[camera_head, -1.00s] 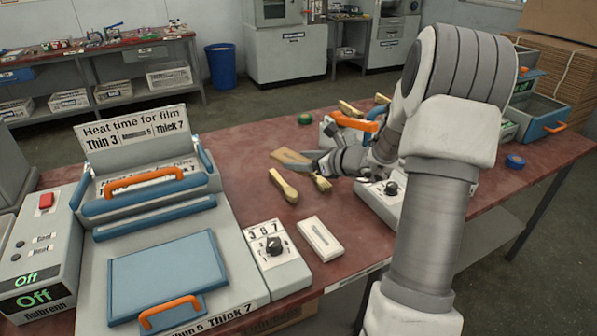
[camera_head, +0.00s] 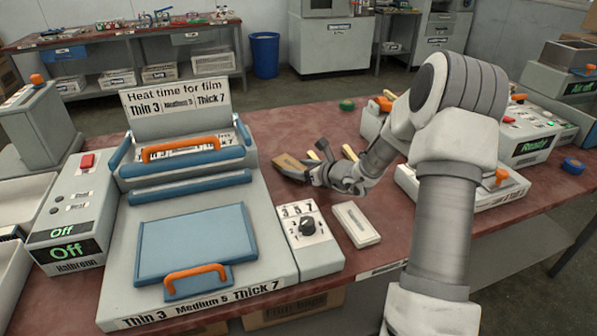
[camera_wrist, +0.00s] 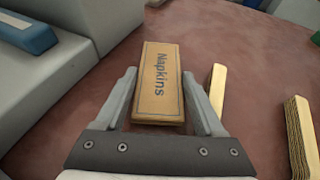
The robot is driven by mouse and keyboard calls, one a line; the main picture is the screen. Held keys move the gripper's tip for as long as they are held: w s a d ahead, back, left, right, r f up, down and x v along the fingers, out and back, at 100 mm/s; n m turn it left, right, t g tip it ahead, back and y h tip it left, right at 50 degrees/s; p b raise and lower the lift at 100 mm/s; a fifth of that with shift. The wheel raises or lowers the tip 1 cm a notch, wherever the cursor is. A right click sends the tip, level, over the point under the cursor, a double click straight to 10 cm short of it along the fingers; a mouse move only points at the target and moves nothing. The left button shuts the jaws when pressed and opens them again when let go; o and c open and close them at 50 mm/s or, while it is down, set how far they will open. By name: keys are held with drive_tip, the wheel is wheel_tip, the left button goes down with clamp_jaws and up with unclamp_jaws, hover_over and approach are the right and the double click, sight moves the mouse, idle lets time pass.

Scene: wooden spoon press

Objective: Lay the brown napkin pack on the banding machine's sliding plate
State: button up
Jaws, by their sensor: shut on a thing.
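The brown napkin pack (camera_head: 287,162), printed "Napkins", is between the two fingers of my gripper (camera_head: 308,174). The wrist view shows the pack (camera_wrist: 160,80) reaching out ahead of the fingers of my gripper (camera_wrist: 157,100), which is shut on it. A large grey machine at left with a "Heat time for film" sign (camera_head: 176,98) has a flat blue plate (camera_head: 195,243) with an orange handle at its front. The plate is bare. The pack is to the right of this machine, apart from the plate. I cannot tell for certain whether this is the banding machine.
A dial box (camera_head: 306,232) and a white block (camera_head: 356,224) stand right of the blue plate. Another pale machine with an orange handle (camera_head: 497,179) is at right. Wooden spoon bundles (camera_wrist: 217,90) lie beside my gripper. A blue tape roll (camera_head: 573,166) lies far right.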

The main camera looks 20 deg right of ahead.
drive_tip(key=shift+f, duration=0.1)
drive_tip(key=shift+f, duration=0.15)
drive_tip(key=o, duration=1)
